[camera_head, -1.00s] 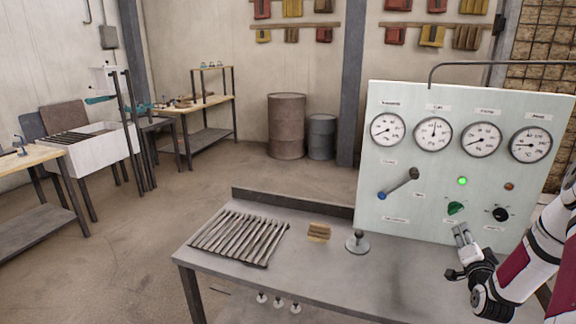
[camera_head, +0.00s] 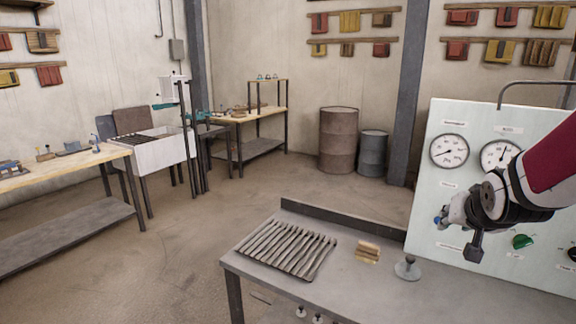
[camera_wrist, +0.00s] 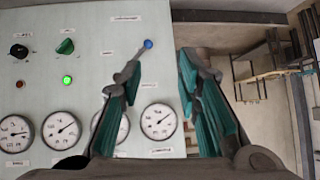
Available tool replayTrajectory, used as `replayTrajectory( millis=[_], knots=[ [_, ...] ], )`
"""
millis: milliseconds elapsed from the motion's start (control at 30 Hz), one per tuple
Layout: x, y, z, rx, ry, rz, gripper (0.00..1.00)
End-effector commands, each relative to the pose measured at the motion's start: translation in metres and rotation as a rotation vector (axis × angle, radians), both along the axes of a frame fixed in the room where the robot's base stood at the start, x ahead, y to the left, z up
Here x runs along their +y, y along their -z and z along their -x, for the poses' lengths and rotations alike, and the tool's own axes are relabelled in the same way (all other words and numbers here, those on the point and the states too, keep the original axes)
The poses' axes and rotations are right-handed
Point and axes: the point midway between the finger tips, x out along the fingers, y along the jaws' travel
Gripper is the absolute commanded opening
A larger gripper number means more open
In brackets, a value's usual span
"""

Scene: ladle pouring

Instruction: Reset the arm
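My gripper (camera_head: 460,228) hangs in front of the pale control panel (camera_head: 428,185) at the right of the head view. In the wrist view my gripper (camera_wrist: 160,58) is open, its two teal-padded fingers apart with nothing held between them. A grey lever with a blue knob (camera_wrist: 148,43) shows on the panel, its knob between the fingertips in the picture. Its lower part is behind the left finger. In the head view the blue knob (camera_head: 438,220) peeks out just left of my gripper; I cannot tell whether they touch.
The panel has gauges (camera_head: 449,151), a lit green lamp (camera_wrist: 67,80) and a green dial (camera_head: 522,241). The grey table (camera_head: 340,285) holds a slatted rack (camera_head: 287,248), a small wooden block (camera_head: 367,252) and a round-based stand (camera_head: 408,268). Barrels (camera_head: 338,140) stand behind; the floor at left is open.

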Motion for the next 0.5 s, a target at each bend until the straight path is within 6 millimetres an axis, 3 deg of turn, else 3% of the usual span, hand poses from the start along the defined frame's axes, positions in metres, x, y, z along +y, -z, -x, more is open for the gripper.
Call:
replayTrajectory(
  millis=[33, 200, 500],
  knots=[
    [0.019, -0.011, 0.014, 0.029, -0.029, 0.011, 0.31],
    [0.072, -0.027, 0.072, 0.159, -0.118, 0.026, 0.31],
    [0.146, -0.034, 0.194, 0.368, -0.316, 0.018, 0.31]
  ],
)
